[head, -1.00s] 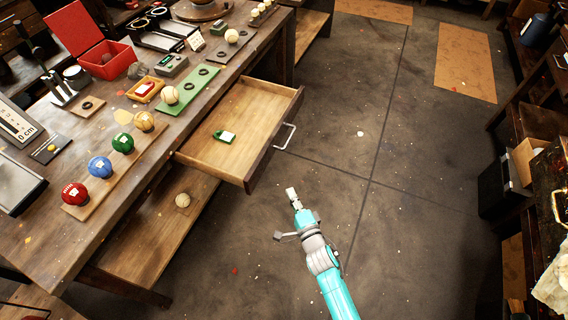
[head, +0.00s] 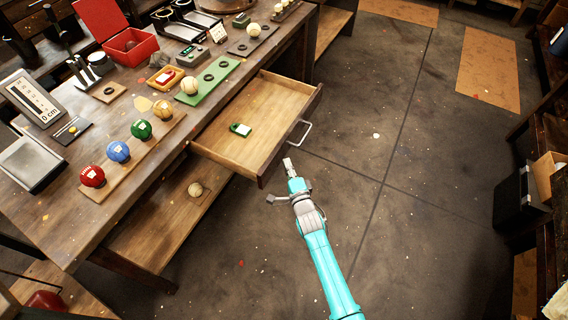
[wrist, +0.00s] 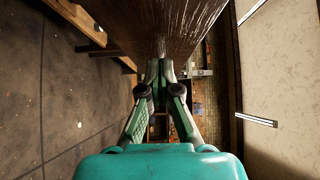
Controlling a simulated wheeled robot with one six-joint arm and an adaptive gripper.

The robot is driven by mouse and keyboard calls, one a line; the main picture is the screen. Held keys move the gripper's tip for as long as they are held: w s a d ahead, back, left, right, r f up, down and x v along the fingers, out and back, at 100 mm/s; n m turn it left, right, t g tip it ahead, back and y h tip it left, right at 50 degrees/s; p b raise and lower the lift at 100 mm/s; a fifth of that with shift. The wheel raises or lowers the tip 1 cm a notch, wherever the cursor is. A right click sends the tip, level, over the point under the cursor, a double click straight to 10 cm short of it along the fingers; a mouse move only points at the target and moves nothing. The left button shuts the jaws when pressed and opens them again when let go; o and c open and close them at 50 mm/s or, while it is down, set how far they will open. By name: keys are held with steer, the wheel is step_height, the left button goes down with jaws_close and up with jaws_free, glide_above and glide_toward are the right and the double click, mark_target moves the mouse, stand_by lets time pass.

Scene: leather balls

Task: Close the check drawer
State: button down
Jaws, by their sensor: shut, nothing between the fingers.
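The check drawer (head: 225,145) stands pulled out from the long wooden workbench (head: 75,225). It has a pale wood inside and a metal bar handle (head: 301,133) on its dark front. A small green and white item (head: 240,129) lies in it. My gripper (head: 287,162) is shut and empty, just outside the drawer front, below the handle in the picture. In the wrist view my shut fingers (wrist: 160,66) point at a dark wooden surface (wrist: 165,25), which looks like the drawer front. I cannot tell whether they touch it.
Coloured balls on a wooden strip (head: 142,130), a red box (head: 130,45) and a green mat (head: 212,84) are on the bench top. A pale ball (head: 195,189) is on the lower shelf. The floor (head: 400,215) right of the drawer is mostly clear.

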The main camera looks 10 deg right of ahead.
steer(key=shift+w+a, duration=0.4)
steer(key=shift+a, duration=0.2)
steer(key=shift+w+a, duration=0.1)
steer(key=shift+w, duration=0.05)
